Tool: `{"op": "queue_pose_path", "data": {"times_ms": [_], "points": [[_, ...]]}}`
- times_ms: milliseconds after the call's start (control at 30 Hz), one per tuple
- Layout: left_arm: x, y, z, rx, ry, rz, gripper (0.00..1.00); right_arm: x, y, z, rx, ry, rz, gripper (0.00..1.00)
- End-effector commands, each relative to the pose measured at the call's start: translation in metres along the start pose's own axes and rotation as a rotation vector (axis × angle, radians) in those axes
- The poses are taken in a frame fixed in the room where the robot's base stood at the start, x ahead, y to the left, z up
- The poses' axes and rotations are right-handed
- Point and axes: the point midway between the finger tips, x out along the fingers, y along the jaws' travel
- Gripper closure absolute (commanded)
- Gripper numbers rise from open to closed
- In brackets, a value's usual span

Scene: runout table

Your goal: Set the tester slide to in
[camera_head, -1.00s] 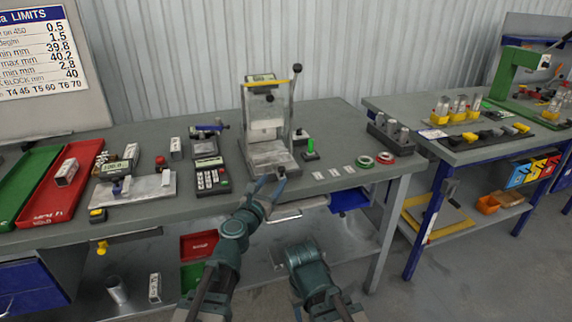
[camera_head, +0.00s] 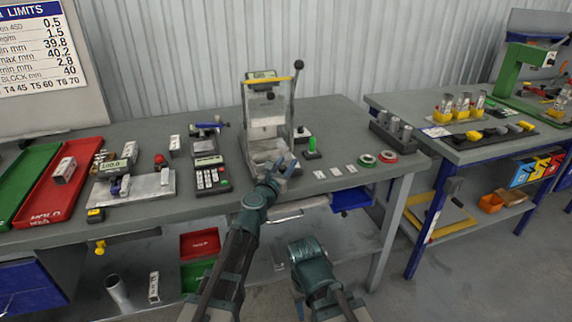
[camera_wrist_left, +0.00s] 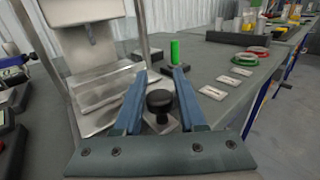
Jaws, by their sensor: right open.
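The tester (camera_head: 265,122) stands at the back middle of the bench, a metal frame with a tall black-knobbed lever. Its slide (camera_head: 262,158) is a plate at its base, and the wrist view shows a clear-sided tray on the slide (camera_wrist_left: 105,98). A black round knob (camera_wrist_left: 160,101) is at the slide's front. My left gripper (camera_head: 283,163) is at this front edge. In the left wrist view its blue fingers (camera_wrist_left: 160,75) are apart, one on each side of the knob, with visible gaps. My right gripper (camera_head: 310,250) is low in front of the bench; its fingers are hard to make out.
A green-topped post (camera_head: 312,146) stands close to the right of the tester.

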Motion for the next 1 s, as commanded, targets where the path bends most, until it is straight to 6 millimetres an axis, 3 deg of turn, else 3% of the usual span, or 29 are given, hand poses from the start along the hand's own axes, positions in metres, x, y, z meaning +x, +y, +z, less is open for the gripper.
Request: {"op": "queue_pose_path", "data": {"times_ms": [33,200,1000], "points": [[-0.0001,0.0001,0.0,0.0,0.0,0.0,0.71,0.0,0.0,0.0,0.0,0.0,0.0,0.5],[-0.0001,0.0001,0.0,0.0,0.0,0.0,1.0,0.0,0.0,0.0,0.0,0.0,0.0,0.5],[-0.0002,0.0003,0.0,0.0,0.0,0.0,1.0,0.0,0.0,0.0,0.0,0.0,0.0,0.5]]}}
